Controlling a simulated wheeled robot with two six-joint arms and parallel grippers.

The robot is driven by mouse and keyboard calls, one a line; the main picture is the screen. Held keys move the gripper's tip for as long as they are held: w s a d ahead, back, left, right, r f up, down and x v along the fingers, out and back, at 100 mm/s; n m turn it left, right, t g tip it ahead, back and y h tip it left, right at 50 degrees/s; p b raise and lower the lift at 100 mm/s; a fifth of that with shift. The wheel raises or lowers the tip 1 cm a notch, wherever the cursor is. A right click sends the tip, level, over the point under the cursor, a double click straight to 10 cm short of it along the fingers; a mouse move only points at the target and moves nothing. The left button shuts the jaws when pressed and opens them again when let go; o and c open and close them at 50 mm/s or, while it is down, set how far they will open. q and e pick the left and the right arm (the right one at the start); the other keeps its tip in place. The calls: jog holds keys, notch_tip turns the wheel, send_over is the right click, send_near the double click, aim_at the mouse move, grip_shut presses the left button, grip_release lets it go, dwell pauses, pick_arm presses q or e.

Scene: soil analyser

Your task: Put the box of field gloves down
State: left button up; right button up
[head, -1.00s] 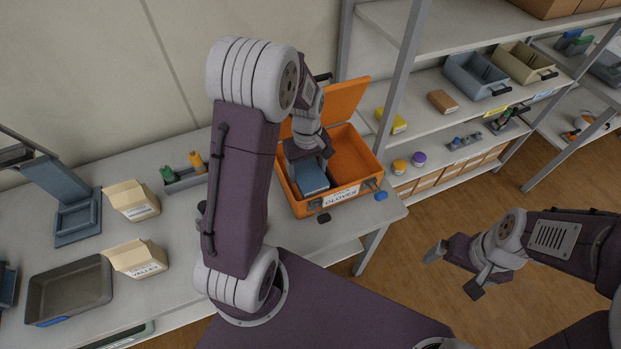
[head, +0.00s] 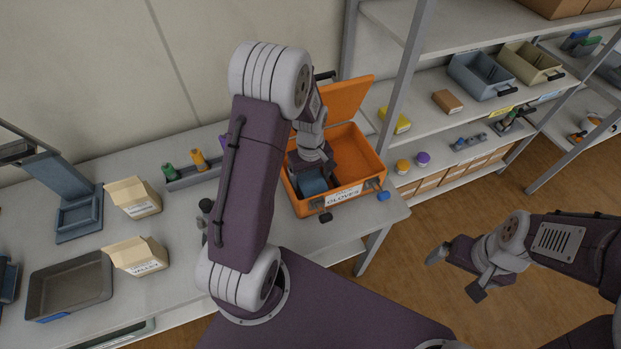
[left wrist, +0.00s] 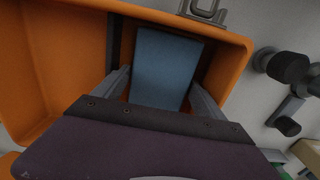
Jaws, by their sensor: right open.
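A blue box (head: 312,182), which I take for the box of field gloves, is in the left compartment of the open orange case (head: 364,155). The case's front label reads GLOVES. My left gripper (head: 316,178) reaches down into the case over the box and partly hides it. In the left wrist view the blue box (left wrist: 165,68) lies between the two grey fingertips, which appear close against its sides. Whether its underside rests on the case floor is hidden. My right gripper (head: 456,274) is open and empty over the floor, right of the table.
The case lid (head: 347,99) stands raised at the back. Dark and blue knobs (head: 383,196) are by the case front. Cream cartons (head: 137,257) and a grey tray (head: 68,287) are on the left table. A shelf post (head: 400,85) rises close right of the case.

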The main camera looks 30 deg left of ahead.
aim_at(310, 180)
pick_arm(q)
notch_tip(310, 180, up, 12)
jog(key=p, duration=0.2)
jog(key=s+d+f+m, duration=0.1)
jog(key=s+d+m, duration=0.2)
jog(key=s+m, duration=0.2)
jog(key=s+d+f+m+t, duration=0.1)
jog(key=s+d+m, duration=0.1)
jog(key=s+m, duration=0.2)
jog(key=shift+s+d+f+m, duration=0.35)
jog(key=shift+s+d+m, duration=0.05)
jog(key=shift+s, duration=0.65)
